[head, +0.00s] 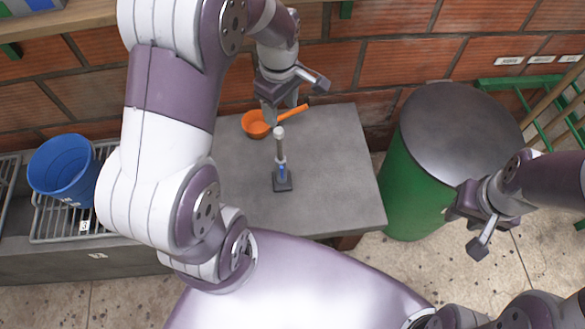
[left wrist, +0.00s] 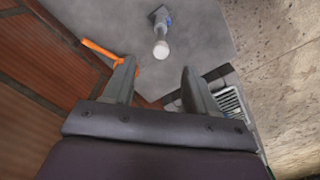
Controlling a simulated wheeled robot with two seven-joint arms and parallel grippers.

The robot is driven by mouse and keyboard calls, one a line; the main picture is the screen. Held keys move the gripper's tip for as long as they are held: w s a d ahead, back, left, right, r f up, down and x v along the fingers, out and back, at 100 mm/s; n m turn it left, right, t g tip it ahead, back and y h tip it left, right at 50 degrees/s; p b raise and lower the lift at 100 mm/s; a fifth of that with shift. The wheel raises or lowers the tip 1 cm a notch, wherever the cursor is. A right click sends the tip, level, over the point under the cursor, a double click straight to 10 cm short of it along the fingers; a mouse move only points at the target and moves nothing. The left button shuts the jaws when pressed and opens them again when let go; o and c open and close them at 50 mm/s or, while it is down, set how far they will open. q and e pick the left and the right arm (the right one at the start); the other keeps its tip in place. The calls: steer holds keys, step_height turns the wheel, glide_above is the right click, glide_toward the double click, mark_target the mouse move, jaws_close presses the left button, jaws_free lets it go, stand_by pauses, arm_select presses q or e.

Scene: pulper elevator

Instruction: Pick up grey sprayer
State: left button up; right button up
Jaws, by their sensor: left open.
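The grey sprayer (head: 282,172) stands upright on the grey table, with a dark square base, a blue part and a pale top. In the left wrist view the sprayer (left wrist: 161,38) shows beyond the fingertips, roughly between them across the picture. My left gripper (head: 281,106) is open and empty, pointing down above the table near the sprayer's top. Its two fingers (left wrist: 160,72) are spread apart in the left wrist view, with nothing between them. My right gripper (head: 455,213) is off to the right, away from the table; its finger opening is not clear.
An orange ladle (head: 256,124) lies on the grey table (head: 338,170) behind the sprayer, close to my left gripper. A green barrel (head: 412,185) with a dark lid stands right of the table. A blue bucket (head: 62,168) sits on a rack at left. A brick wall (head: 390,62) is behind.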

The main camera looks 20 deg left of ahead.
mark_target(281, 131)
arm_select(q)
step_height(281, 131, down, 8)
steer(key=shift+a+r+b, duration=0.1)
steer(key=shift+r+b, duration=0.1)
steer(key=shift+b, duration=0.6)
steer(key=f, duration=0.1)
steer(key=f+b, duration=0.1)
steer(key=f, duration=0.3)
steer(key=shift+a+f, duration=0.15)
steer(key=shift+a, duration=0.15)
steer(key=shift+c, duration=1)
jaws_close()
